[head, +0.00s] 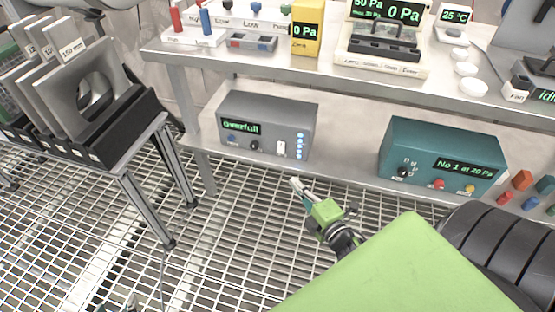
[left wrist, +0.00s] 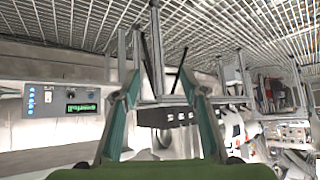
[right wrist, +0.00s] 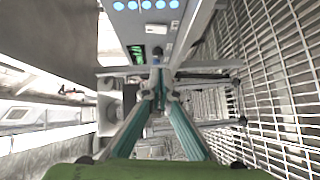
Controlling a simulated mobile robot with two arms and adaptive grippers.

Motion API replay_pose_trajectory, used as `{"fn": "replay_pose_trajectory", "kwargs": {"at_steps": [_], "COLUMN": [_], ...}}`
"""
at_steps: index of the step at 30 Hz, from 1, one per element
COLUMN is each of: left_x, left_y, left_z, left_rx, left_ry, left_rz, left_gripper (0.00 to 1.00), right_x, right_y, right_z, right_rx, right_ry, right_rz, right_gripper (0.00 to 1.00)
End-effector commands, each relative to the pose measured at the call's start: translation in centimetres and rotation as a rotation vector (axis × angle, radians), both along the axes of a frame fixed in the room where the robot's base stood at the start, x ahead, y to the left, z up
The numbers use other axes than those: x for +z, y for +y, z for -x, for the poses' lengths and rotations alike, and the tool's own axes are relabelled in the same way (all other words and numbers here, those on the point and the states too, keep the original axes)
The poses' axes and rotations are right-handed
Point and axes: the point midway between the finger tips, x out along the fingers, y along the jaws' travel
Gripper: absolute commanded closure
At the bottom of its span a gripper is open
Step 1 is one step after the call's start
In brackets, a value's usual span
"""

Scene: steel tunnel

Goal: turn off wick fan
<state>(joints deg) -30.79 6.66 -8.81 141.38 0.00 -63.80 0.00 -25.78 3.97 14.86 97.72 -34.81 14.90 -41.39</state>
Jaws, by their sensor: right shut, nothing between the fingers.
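A grey box (head: 266,126) stands on the lower shelf, its display reading "overfull". Its front has knobs, a white rocker switch (head: 281,149) and a column of blue lights. I cannot read any wick fan label on it. My right gripper (head: 296,187) is shut and empty, in front of and below the box's right end. In the right wrist view, the shut tips (right wrist: 159,88) are close to the box's panel (right wrist: 125,25); contact is not clear. My left gripper (left wrist: 160,80) is open and empty in the left wrist view, with the box (left wrist: 62,99) off to the left.
A teal box (head: 440,160) reads "No 1 at 20 Pa" on the same shelf. A dark device (head: 540,80) at the upper right reads "idle", beside a "Fan" label (head: 515,92). A rack of plates (head: 85,90) stands left. The grating floor (head: 230,240) is open in front.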

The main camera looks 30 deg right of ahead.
Motion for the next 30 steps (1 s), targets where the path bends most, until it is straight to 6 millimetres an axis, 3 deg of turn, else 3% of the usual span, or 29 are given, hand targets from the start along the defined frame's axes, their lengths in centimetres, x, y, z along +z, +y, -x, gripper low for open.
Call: {"fn": "replay_pose_trajectory", "kwargs": {"at_steps": [8,14,24,30], "left_x": [0.1,1.7,7.7,11.3], "left_y": [-0.1,-0.9,-2.7,-3.5], "left_z": [-0.3,-2.3,-6.4,-7.5], "left_rx": [-0.001,-0.009,-0.031,-0.041], "left_ry": [-0.013,-0.125,-0.441,-0.611], "left_rz": [0.003,0.028,0.102,0.144], "left_gripper": [0.6,0.6,0.6,0.6], "right_x": [-0.1,-0.4,-1.0,-1.4], "right_y": [0.0,-0.2,-0.7,-2.4], "right_z": [-0.4,-3.1,-9.4,-11.4], "right_rx": [0.0,0.001,0.001,-0.001], "right_ry": [0.0,-0.001,-0.002,0.001], "right_rz": [-0.002,-0.001,-0.002,0.0], "right_gripper": [1.0,1.0,1.0,1.0]}}
